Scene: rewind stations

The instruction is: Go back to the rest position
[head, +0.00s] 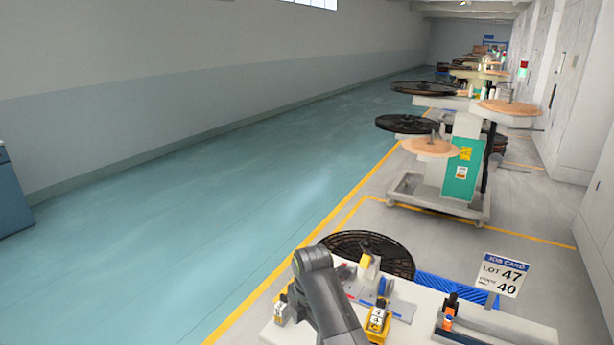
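One dark grey arm link of mine rises from the bottom edge in front of a white workbench (425,308). Neither of my grippers' fingers can be made out in the head view. What lies behind the arm link on the bench is hidden.
On the bench are a yellow-and-black block (377,322), a small dark device with orange (449,312) and a job card (502,275) reading LOT 47. A black reel (368,252) sits behind. A rewind station (462,160) stands farther back. The teal floor (200,220) at left is clear.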

